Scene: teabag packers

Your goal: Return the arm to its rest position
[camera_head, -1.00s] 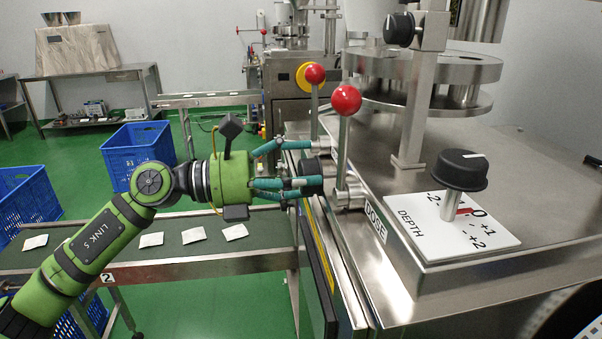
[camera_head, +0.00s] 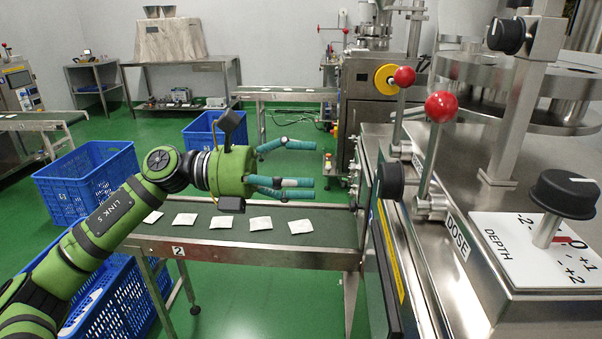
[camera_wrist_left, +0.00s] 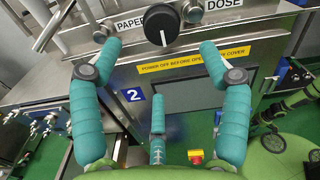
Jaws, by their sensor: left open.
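My left arm comes in from the left in the head view. Its gripper (camera_head: 312,166) is open and empty, its teal fingers pointing right, over the far side of conveyor 2 and apart from the machine. In the left wrist view the open fingers (camera_wrist_left: 155,95) are spread in front of the machine's panel. A black knob (camera_wrist_left: 160,25) with a white mark shows between and beyond the fingertips, untouched. The same black knob (camera_head: 390,181) is on the machine's side in the head view, right of the gripper. My right gripper is not in view.
Conveyor 2 (camera_head: 190,248) carries several white teabags below my arm. Blue crates (camera_head: 88,182) stand on the green floor at left. The steel machine at right has red-ball levers (camera_head: 441,107) and a depth dial (camera_head: 563,194). Open floor (camera_head: 250,300) lies in front.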

